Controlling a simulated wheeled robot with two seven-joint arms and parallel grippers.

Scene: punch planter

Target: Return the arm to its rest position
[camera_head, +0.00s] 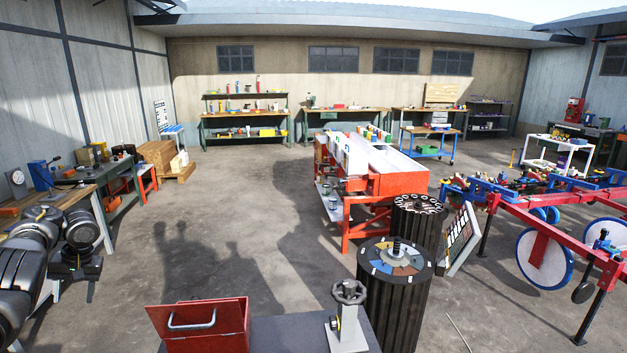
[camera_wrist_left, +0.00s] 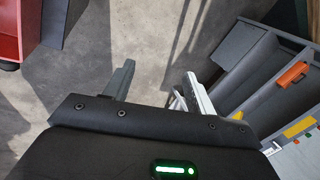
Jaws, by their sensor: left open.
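My left arm comes in from the left edge in the head view, with its gripper (camera_head: 90,290) hanging low at the left, beside the workbench. In the left wrist view the two fingers of the left gripper (camera_wrist_left: 158,85) are spread apart with only bare concrete floor between them. It is open and empty. My right gripper does not show in either view.
A red box (camera_head: 208,325) and a grey hand-wheel device (camera_head: 348,315) stand on a dark table at the front. A workbench (camera_head: 70,195) stands at the left. Black ribbed drums (camera_head: 392,300) and a red machine (camera_head: 395,180) stand centre right. Floor (camera_head: 220,230) at centre left is clear.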

